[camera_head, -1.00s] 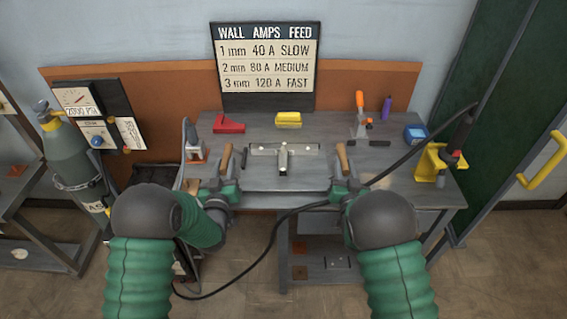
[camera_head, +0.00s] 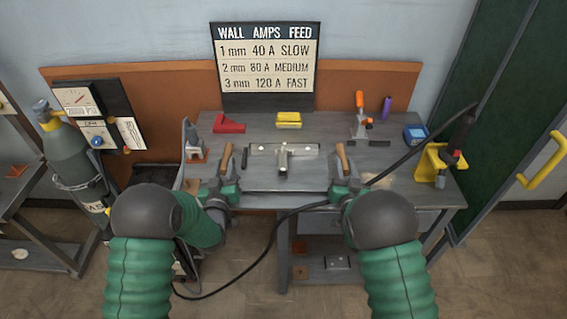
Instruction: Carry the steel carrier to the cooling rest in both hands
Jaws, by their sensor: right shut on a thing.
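The steel carrier (camera_head: 263,182) appears as a grey flat piece at the front of the bench, hard to tell from the bench top. Upright wooden handles stand at its left (camera_head: 226,157) and right (camera_head: 342,157) sides. A T-shaped steel piece (camera_head: 283,155) lies between them. My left gripper (camera_head: 224,182) is at the foot of the left handle; its finger gap is too small to read. My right gripper (camera_head: 342,181) is shut at the foot of the right handle, its fingers partly hidden by the wrist. I cannot make out a cooling rest for certain.
A black cable (camera_head: 262,252) hangs in front. A gas cylinder (camera_head: 68,155) stands left.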

